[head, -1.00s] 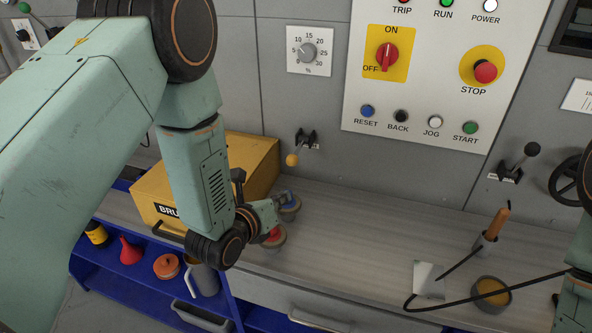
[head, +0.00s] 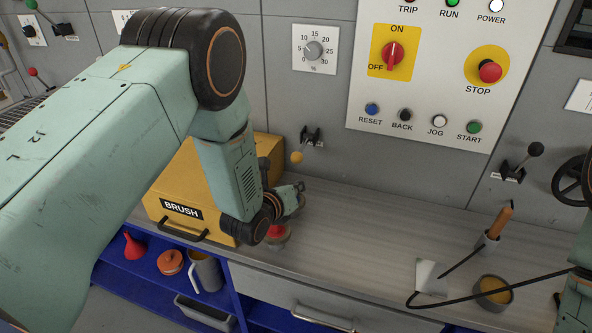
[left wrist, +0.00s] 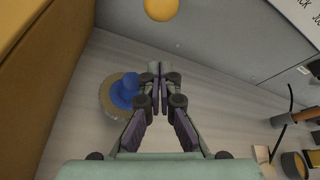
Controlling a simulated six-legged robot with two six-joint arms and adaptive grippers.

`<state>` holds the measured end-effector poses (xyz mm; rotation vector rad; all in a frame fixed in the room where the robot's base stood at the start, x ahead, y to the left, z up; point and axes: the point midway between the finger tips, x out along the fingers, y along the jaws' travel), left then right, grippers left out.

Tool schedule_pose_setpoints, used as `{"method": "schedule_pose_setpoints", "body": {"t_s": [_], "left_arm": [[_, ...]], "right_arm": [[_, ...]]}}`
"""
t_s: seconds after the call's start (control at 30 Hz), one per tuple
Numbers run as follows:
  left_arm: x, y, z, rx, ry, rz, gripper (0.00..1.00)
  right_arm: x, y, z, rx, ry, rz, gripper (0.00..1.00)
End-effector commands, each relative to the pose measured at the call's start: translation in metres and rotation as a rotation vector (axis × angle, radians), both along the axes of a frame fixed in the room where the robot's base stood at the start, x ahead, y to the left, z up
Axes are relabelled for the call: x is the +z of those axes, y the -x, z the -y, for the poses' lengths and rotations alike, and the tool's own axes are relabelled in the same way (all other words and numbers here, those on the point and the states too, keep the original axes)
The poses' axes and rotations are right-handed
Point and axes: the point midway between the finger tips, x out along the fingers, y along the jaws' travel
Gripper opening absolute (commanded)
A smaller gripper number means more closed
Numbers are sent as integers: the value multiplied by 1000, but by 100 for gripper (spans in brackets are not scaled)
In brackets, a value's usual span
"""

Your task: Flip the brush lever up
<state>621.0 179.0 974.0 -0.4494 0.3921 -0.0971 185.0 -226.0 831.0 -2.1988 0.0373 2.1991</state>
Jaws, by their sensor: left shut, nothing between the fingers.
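A lever with a yellow ball knob (head: 297,157) hangs downward from a black bracket (head: 312,137) on the grey wall panel. Its small label cannot be read. The yellow knob also shows at the top edge of the left wrist view (left wrist: 161,8). My left gripper (head: 299,187) is shut and empty, below the knob and apart from it, over the worktop. In the left wrist view its closed fingertips (left wrist: 160,68) point towards the wall, with the knob ahead of them. My right gripper is not in view.
A yellow box marked BRUSH (head: 181,208) stands beside my left forearm. Round brushes, one blue (left wrist: 125,92) and one red (head: 276,231), sit by the gripper. A black-knobbed lever (head: 535,149) is at right. The worktop's middle (head: 370,220) is clear.

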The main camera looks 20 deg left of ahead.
Motion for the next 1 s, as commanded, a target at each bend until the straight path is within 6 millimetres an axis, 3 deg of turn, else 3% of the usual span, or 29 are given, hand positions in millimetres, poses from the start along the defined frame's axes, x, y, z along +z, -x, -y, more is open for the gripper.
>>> {"method": "schedule_pose_setpoints", "body": {"t_s": [0.2,0.3,0.5,1.0], "left_arm": [[-4,-25,3,0,0,1,0],[13,-25,-5,0,0,1,0],[26,-25,-12,-1,-1,-1,0],[28,-26,-13,-1,-1,-7,0]], "right_arm": [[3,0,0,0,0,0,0],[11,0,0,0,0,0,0],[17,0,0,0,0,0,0],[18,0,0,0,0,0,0]]}}
